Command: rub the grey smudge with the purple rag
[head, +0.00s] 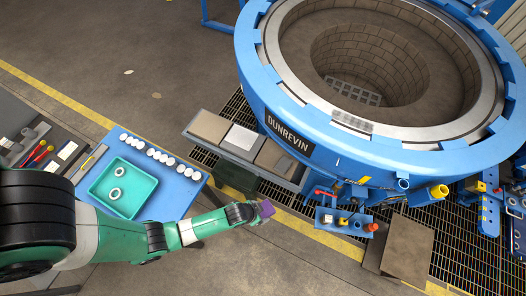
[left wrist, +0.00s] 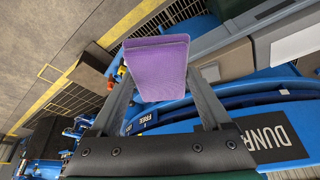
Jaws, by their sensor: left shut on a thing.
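The purple rag (head: 267,209) is a small folded block at the end of my left arm, in front of the furnace. My left gripper (head: 257,211) is shut on it. In the left wrist view the rag (left wrist: 160,68) sits between the two fingertips, apart from any surface behind it. A mottled grey smudge (head: 352,121) shows on the near part of the pale furnace rim, above and right of the rag in the head view. The smudge cannot be made out in the left wrist view. My right gripper is not in view.
The round blue furnace (head: 258,90) has a deep open brick pit. A grey shelf with flat plates (head: 240,137) stands at its near left side. A blue table (head: 182,190) holds a teal tray (head: 96,190) and several white discs. A blue bracket with valves (head: 345,222) stands right of the rag.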

